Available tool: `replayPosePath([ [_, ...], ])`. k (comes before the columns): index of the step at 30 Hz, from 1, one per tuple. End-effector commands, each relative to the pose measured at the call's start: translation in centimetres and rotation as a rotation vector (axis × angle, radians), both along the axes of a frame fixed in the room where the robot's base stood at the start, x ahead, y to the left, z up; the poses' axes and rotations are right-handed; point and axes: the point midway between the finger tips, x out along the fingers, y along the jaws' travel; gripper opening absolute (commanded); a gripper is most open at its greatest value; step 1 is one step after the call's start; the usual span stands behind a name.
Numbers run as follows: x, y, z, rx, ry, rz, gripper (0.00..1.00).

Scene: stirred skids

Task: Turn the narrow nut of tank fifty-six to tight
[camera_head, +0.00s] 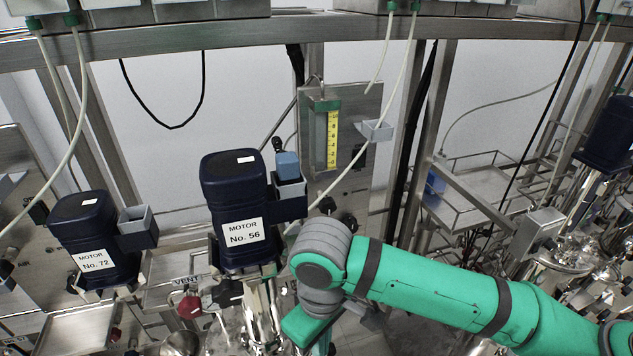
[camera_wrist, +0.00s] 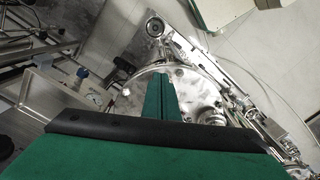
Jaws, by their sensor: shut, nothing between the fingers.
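Motor No. 56 (camera_head: 235,210), dark blue with a white label, stands upright left of centre in the head view, on a shiny metal column (camera_head: 262,310). In the wrist view a round steel tank lid (camera_wrist: 205,82) lies beyond my gripper (camera_wrist: 160,85). Its green fingers are together with nothing between them, and they cover part of the lid. Whether they touch it I cannot tell. Small fittings (camera_wrist: 217,118) sit at the lid's right edge. I cannot pick out the narrow nut. In the head view my green arm comes from the right, its hand low near the column.
Motor No. 72 (camera_head: 83,240) stands at the left. A panel with a yellow scale (camera_head: 332,138) stands behind. A steel cart (camera_head: 478,190) is at the right. Hoses hang from above.

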Motion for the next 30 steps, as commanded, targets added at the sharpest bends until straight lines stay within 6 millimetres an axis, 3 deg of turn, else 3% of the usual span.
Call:
replayPosePath([
  [9,0.0,0.1,-1.7,0.001,-0.001,0.002,0.0],
  [30,0.0,0.3,-1.8,0.001,-0.001,0.003,0.0],
])
